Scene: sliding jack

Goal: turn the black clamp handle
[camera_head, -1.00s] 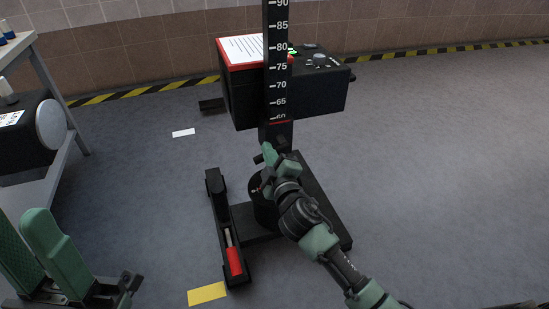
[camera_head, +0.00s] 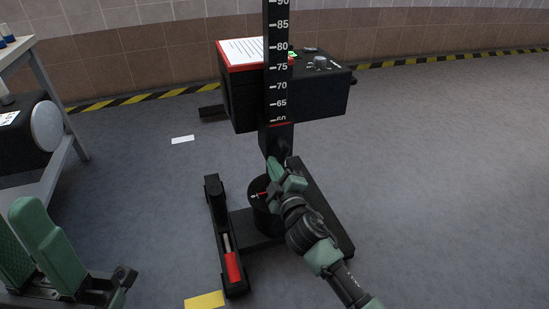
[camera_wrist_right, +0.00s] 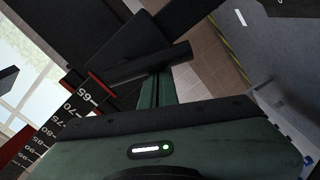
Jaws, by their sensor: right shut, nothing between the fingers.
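The black clamp handle (camera_wrist_right: 150,62) shows in the right wrist view as a dark round bar lying across the tips of my right gripper's green fingers (camera_wrist_right: 156,88). In the head view the dark clamp part (camera_head: 283,148) sits low on the column, under the red line of the scale. My right gripper (camera_head: 274,168) is shut with nothing between its fingers, just below that part. I cannot tell whether it touches the handle. My left gripper (camera_head: 36,245) is at the lower left, its green fingers apart, away from the column.
The black column with its number scale (camera_head: 277,70) stands before a black box with a red-edged sheet (camera_head: 240,52). A black base leg with a red strip (camera_head: 232,266) lies on the floor. A grey table (camera_head: 62,100) stands at the left. The floor at right is clear.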

